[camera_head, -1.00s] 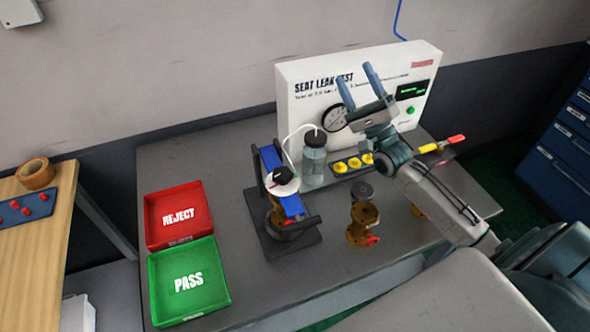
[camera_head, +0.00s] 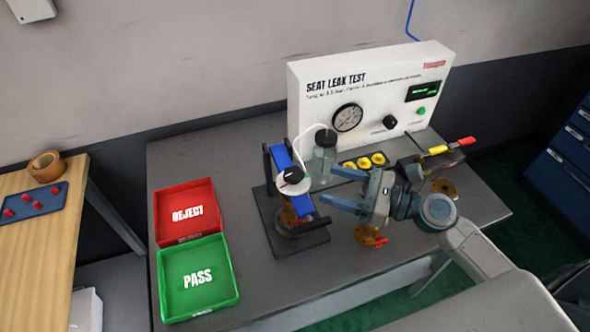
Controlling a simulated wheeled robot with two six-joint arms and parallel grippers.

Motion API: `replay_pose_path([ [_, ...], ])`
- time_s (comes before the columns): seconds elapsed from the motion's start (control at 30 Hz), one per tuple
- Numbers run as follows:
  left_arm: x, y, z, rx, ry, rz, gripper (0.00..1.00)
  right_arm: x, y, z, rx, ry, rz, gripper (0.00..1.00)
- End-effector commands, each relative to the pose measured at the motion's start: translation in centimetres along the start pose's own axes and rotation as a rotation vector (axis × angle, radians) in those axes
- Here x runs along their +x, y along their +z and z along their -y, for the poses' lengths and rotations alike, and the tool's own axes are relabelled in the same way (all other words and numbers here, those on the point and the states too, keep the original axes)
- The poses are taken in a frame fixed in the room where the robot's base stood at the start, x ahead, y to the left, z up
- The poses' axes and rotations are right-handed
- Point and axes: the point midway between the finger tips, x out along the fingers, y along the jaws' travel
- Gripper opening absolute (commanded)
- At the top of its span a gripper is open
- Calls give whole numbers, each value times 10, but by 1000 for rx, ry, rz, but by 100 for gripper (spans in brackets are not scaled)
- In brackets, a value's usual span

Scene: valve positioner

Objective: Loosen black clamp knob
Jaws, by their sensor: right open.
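The black clamp knob (camera_head: 293,176) sits on a white disc (camera_head: 289,189) on top of the blue clamp bar (camera_head: 304,205). The clamp fixture stands on a dark base (camera_head: 314,240) on the grey bench, with a brass valve body (camera_head: 289,218) under the bar. My right gripper (camera_head: 340,188) is open and empty, to the right of the knob. Its two fingers point left toward the fixture, and they are apart from the knob. The gripper hides most of another brass valve (camera_head: 369,235) behind it. My left gripper is not in view.
Red REJECT (camera_head: 161,232) and green PASS (camera_head: 233,270) trays lie left of the fixture. A bottle (camera_head: 324,164) with a white tube stands close behind the knob. The SEAT LEAK TEST box (camera_head: 320,105) is at the back. Yellow parts (camera_head: 363,162) lie before it.

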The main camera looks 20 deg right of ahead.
Motion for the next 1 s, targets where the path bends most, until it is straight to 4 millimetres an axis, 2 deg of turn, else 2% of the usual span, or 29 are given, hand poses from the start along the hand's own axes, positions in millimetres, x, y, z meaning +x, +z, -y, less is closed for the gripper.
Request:
replay_pose_path([
  [0.7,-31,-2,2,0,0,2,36,76,3,1,4,-5,2,60],
  [1.0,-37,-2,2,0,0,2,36,97,0,1,1,-4,-2,60],
])
